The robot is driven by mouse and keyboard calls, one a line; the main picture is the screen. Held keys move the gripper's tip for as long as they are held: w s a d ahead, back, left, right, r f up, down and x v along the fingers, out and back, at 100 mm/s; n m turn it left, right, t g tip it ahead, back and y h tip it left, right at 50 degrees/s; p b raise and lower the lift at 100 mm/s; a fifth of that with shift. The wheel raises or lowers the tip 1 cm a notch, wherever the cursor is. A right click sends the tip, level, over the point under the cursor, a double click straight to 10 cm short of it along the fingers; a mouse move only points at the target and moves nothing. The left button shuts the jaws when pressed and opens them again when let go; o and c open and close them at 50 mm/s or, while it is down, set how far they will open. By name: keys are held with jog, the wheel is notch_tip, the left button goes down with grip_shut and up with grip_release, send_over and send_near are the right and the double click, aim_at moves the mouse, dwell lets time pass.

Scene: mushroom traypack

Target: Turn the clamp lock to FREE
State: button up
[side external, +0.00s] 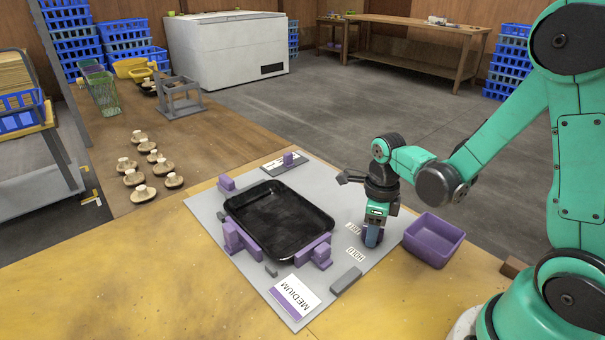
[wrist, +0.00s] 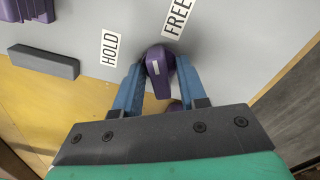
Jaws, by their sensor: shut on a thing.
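The clamp lock is a purple knob (wrist: 159,72) with a short white mark, standing on the grey board beside two white labels. The HOLD label (wrist: 110,47) lies to its left in the wrist view and the FREE label (wrist: 178,18) lies just above it. My gripper (wrist: 157,84) has its blue fingers on either side of the knob, shut on it. In the side view my gripper (side external: 373,237) points down at the board next to the FREE label (side external: 353,229) and largely hides the knob. I cannot tell which label the knob's mark points to.
A black tray (side external: 322,213) sits among purple clamp blocks (side external: 233,238) on the grey board. A MEDIUM card (side external: 295,297) and a grey bar (side external: 346,281) lie near the front. A purple bin (side external: 434,239) stands right of my gripper. Mushrooms (side external: 144,193) lie at the left.

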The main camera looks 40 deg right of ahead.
jog(key=shift+f, duration=0.15)
jog(key=m, duration=0.6)
jog(key=o, duration=0.6)
jog(key=shift+o, duration=1)
jog(key=shift+r, duration=2.25)
